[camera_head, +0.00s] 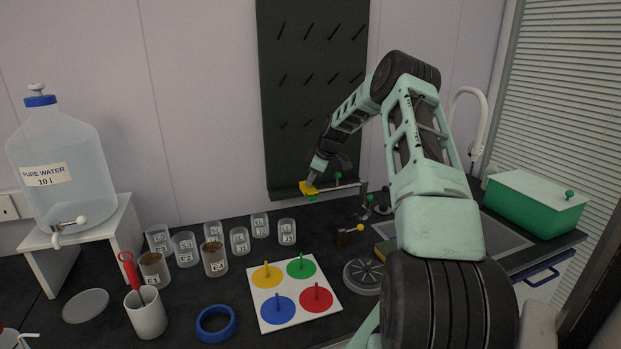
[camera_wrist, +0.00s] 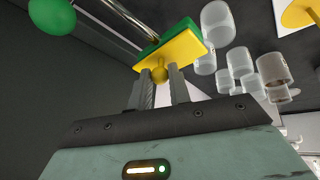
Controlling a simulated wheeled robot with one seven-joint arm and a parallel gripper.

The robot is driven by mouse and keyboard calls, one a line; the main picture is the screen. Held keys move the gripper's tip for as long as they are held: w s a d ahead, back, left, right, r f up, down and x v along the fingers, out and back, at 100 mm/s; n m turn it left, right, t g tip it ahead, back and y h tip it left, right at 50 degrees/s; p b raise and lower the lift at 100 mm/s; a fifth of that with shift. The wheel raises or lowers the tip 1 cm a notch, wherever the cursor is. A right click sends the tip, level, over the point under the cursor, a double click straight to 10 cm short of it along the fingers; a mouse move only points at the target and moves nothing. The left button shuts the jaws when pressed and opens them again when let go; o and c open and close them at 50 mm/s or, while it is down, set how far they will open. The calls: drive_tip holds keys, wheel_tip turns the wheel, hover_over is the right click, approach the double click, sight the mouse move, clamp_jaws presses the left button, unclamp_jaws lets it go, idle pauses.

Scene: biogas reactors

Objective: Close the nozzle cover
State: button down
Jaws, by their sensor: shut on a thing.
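A yellow plate (camera_head: 306,188) that looks like the nozzle cover sits over a green part (camera_head: 312,198) at the end of a metal tube. In the wrist view the yellow plate (camera_wrist: 188,48) is tilted and has a small round yellow knob (camera_wrist: 160,74). The green part (camera_wrist: 186,28) lies right behind it; I cannot tell whether the two are pressed fully together. My gripper (camera_head: 312,180) is shut on the knob, with one finger on each side. In the head view the wrist hides part of the plate.
A green ball handle (camera_wrist: 52,16) is near the tube. Several clear jars (camera_head: 214,258) stand left of the nozzle. A white board with coloured discs (camera_head: 331,303) lies in front. A green box (camera_head: 535,205) is at right. A dark pegboard (camera_head: 300,100) rises behind.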

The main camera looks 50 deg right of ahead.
drive_tip(key=shift+f, duration=0.1)
idle(0.3)
drive_tip(key=c, duration=1.6)
unclamp_jaws()
drive_tip(key=b+v, duration=0.4)
drive_tip(key=v, duration=1.3)
drive_tip(key=shift+s+r, duration=0.1)
drive_tip(key=shift+r, duration=0.15)
